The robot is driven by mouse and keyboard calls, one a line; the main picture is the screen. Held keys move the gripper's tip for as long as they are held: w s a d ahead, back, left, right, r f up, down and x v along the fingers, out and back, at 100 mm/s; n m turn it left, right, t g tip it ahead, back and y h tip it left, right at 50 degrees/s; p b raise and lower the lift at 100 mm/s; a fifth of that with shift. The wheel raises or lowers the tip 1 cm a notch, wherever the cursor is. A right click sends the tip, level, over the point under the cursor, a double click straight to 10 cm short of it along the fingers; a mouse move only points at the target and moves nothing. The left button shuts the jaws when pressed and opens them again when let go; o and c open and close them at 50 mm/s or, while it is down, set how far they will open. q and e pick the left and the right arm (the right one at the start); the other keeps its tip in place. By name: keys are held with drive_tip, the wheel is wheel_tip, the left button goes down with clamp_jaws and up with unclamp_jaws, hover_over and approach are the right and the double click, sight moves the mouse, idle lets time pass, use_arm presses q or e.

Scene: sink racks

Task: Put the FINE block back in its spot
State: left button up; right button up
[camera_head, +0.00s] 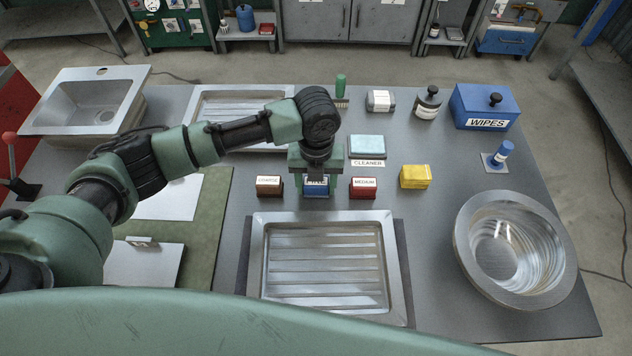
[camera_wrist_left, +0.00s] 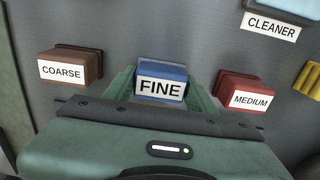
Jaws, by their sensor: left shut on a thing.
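The FINE block (camera_wrist_left: 161,83) is blue with a white label and sits between the brown COARSE block and the red MEDIUM block. My left gripper (camera_head: 317,176) is over it, with its green fingers on either side, shut on the block. In the head view the FINE block (camera_head: 316,190) is partly hidden by the gripper. It is in line with its neighbours; I cannot tell whether it touches the table. The COARSE block (camera_head: 269,186) is to its left and the MEDIUM block (camera_head: 363,188) to its right. My right gripper is not in view.
A drainer tray (camera_head: 256,275) lies in front of the blocks. A pale blue CLEANER block (camera_head: 367,146) is behind them and a yellow block (camera_head: 415,177) is to the right. A round metal basin (camera_head: 467,246) stands at the right, a blue WIPES box (camera_head: 485,104) behind it.

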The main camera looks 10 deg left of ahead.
use_arm(q)
drive_tip(key=shift+f, duration=0.15)
drive_tip(key=o, duration=1.3)
wheel_tip(320, 180, up, 11)
drive_tip(key=shift+r+b, duration=0.1)
drive_tip(key=shift+b, duration=0.7)
drive_tip(key=shift+r, duration=0.6)
